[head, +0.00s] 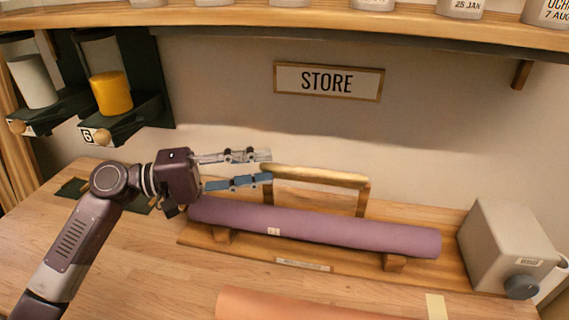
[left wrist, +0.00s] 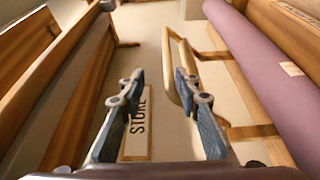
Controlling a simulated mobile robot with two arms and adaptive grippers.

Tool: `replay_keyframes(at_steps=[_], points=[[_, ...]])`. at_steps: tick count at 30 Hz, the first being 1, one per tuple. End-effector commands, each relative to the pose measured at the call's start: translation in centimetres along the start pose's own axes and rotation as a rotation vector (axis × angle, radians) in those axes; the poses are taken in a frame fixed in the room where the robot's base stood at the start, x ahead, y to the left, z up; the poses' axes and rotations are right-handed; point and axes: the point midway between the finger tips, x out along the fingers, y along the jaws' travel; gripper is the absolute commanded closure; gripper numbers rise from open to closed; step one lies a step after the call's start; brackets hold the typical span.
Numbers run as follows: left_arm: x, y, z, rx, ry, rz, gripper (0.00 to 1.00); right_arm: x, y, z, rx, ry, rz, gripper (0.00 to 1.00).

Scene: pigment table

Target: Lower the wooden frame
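The wooden frame (head: 318,176) stands raised behind a purple roll, with a light rounded top bar and two posts. Its lower part is hidden by the roll. My left gripper (head: 266,167) is open at the left end of the top bar, one finger above and one below that end in the head view. In the left wrist view the gripper (left wrist: 160,74) has its fingers apart, and the frame's bar (left wrist: 172,50) shows close to the right finger. I cannot tell whether they touch. My right gripper is not in view.
The purple roll (head: 330,231) rests on wooden blocks on a board (head: 215,244). A grey box with a knob (head: 503,245) stands to the right. An orange roll (head: 280,305) lies in front. A shelf (head: 330,20) runs overhead, above a STORE sign (head: 328,81). Dark holders (head: 140,120) hang left.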

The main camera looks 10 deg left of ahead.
Motion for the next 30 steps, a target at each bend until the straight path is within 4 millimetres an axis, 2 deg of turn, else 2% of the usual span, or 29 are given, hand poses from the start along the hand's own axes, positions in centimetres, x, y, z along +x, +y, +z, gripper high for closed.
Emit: replay_keyframes(at_steps=[6, 17, 30], points=[[-1.5, 0.1, -0.1, 0.0, 0.002, 0.001, 0.71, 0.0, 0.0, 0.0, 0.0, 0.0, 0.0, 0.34], [-1.8, 0.0, -0.1, 0.001, 0.003, 0.001, 0.71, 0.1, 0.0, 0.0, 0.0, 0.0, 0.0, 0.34], [-4.8, -0.3, -0.1, 0.0, 0.001, 0.0, 0.71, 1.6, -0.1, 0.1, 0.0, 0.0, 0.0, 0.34]])
